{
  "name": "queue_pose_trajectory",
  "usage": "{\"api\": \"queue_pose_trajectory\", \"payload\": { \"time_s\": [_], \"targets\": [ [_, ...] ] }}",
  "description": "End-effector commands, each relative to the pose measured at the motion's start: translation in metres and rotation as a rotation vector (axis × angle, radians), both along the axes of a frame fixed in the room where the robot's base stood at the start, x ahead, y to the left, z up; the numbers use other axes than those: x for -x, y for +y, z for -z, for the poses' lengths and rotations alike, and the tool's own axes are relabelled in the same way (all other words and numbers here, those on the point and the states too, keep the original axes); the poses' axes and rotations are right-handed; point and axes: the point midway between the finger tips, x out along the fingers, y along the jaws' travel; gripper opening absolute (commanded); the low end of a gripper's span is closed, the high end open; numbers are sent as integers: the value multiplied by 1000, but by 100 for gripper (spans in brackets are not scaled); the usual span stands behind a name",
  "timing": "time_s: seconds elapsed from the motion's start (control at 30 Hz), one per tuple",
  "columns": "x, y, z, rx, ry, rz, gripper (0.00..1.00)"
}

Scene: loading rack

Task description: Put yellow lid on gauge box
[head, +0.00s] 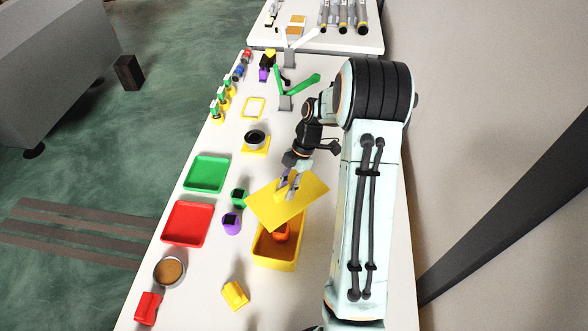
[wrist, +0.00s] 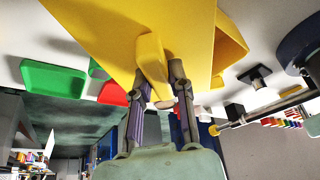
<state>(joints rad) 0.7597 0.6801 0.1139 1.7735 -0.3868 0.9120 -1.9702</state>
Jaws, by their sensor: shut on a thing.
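The yellow lid (head: 305,197) is a flat plate with a raised handle. My gripper (head: 287,188) is shut on this handle; the wrist view shows the handle (wrist: 151,62) between the fingers. The lid is held above the far part of the yellow gauge box (head: 272,264), turned relative to it and apparently tilted. The box stands open on the table, with an orange-red object (head: 281,234) inside. The lid hides the box's far end. The box also shows past the lid in the wrist view (wrist: 231,47).
A green tray (head: 206,174) and a red tray (head: 186,224) lie to the left. A green cup (head: 238,197) and a purple cup (head: 231,223) stand close to the box. A yellow block (head: 235,294) and a round brown-filled bowl (head: 169,271) are nearer the front.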

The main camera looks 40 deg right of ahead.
Motion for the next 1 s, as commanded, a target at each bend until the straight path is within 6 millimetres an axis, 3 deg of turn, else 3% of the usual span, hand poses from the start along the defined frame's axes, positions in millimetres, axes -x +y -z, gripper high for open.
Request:
{"api": "queue_pose_trajectory", "payload": {
  "time_s": [0.1,0.3,0.47,1.0],
  "targets": [
    [15,19,-12,4,0,-334,0],
    [36,39,-32,4,-2,-675,0],
    [35,45,-44,2,-2,-705,0],
    [35,46,-35,-9,2,-706,0]
  ]
}}
